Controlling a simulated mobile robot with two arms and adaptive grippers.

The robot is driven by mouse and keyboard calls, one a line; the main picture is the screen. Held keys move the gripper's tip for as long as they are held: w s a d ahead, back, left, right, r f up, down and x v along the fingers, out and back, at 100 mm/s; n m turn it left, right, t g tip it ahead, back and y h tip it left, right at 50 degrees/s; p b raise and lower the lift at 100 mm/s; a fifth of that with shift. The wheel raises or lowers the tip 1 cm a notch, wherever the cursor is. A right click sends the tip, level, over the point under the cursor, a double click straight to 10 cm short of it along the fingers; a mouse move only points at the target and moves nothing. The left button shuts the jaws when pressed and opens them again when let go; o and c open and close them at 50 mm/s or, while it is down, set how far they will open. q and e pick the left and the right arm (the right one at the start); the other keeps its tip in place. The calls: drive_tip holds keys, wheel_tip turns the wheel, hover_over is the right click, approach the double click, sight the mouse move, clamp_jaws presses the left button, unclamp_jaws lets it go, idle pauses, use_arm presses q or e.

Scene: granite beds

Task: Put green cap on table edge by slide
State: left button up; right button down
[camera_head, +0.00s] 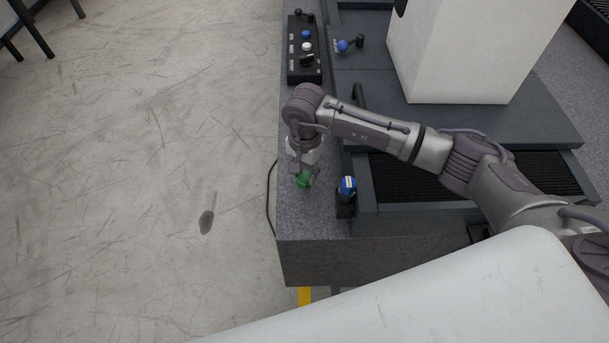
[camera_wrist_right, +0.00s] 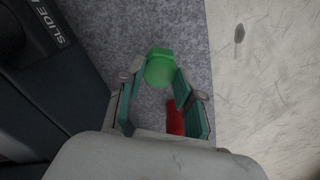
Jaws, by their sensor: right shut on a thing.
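The green cap (camera_head: 304,181) is at the left part of the granite table (camera_head: 312,218), near its left edge. It also shows in the right wrist view (camera_wrist_right: 159,69), between the fingertips. My right gripper (camera_head: 304,173) points down over the table and is shut on the cap. In the right wrist view its two fingers (camera_wrist_right: 162,82) reach to either side of the cap. The slide (camera_head: 347,188), a dark block with a blue top, stands just right of the cap. My left gripper is not in view.
A red thing (camera_wrist_right: 175,118) shows partly between the fingers in the right wrist view. A black control box (camera_head: 304,48) with knobs lies farther back. A large white block (camera_head: 455,60) stands at the back right. Open floor (camera_head: 140,170) lies left of the table edge.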

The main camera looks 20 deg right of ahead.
sight(305, 176)
wheel_tip(305, 176, down, 3)
drive_tip(key=shift+s+f, duration=0.1)
drive_tip(key=shift+f, duration=0.2)
drive_tip(key=c, duration=1)
unclamp_jaws()
drive_tip(key=shift+r, duration=0.15)
drive_tip(key=shift+o, duration=1.3)
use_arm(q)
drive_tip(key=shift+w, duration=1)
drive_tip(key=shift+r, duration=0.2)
use_arm(e)
drive_tip(key=shift+r, duration=0.1)
drive_tip(key=shift+r, duration=0.2)
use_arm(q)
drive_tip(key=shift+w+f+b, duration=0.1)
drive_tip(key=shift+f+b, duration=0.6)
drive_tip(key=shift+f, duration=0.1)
use_arm(e)
wheel_tip(305, 176, up, 12)
drive_tip(key=shift+f, duration=0.15)
